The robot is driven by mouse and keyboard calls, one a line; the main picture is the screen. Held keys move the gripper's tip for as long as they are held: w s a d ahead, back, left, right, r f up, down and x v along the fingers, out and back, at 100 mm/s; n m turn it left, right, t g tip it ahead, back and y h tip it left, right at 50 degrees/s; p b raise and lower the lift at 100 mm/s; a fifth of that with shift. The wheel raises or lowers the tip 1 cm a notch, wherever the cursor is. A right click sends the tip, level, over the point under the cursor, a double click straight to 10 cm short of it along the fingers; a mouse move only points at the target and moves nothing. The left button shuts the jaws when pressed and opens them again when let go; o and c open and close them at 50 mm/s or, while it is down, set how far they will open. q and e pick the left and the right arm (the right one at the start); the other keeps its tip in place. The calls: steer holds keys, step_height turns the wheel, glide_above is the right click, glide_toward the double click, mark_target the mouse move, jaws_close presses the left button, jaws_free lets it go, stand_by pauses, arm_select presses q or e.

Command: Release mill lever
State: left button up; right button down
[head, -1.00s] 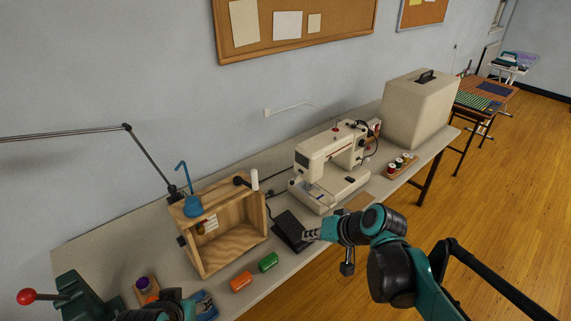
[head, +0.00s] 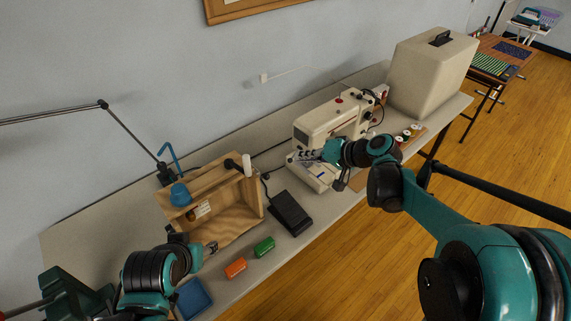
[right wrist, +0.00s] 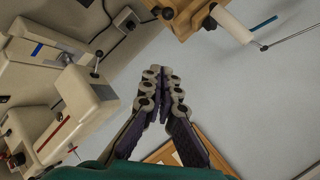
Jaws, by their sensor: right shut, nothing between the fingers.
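A dark green machine (head: 75,297) stands at the lower left of the head view. A lever bar (head: 28,309) runs from it to a red knob (head: 3,315), which is mostly cut off by the frame's left edge. My left gripper (head: 211,247) is in front of the open wooden box, to the right of the green machine and apart from the lever; its finger state is unclear. My right gripper (head: 306,155) is in front of the sewing machine, far from the lever. In the right wrist view its fingertips (right wrist: 161,72) are together and empty.
The wooden box (head: 240,218) holds a blue item (head: 180,194) on top. An orange roll (head: 235,267), a green roll (head: 264,247), a blue tray (head: 194,298) and a black pedal (head: 290,213) lie along the table front. The sewing machine (head: 318,128) and beige case (head: 430,75) stand beyond.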

steer(key=w+a+f+b, duration=0.2)
steer(key=a+f+b, duration=0.1)
steer(key=a+f, duration=0.4)
steer(key=shift+w+a+f, duration=0.2)
steer(key=shift+w+a, duration=0.05)
steer(key=shift+a, duration=0.3)
steer(key=shift+s+f+b, duration=0.1)
steer(key=shift+b, duration=0.25)
steer(key=shift+s+d+f, duration=0.15)
steer(key=shift+s+d, duration=0.05)
steer(key=shift+s+d+f, duration=0.1)
steer(key=shift+f, duration=0.1)
step_height(320, 180, down, 11)
steer(key=s+d+b, duration=0.1)
steer(key=s+b, duration=0.1)
steer(key=b, duration=0.6)
steer(key=shift+d+f, duration=0.15)
steer(key=shift+d, duration=0.1)
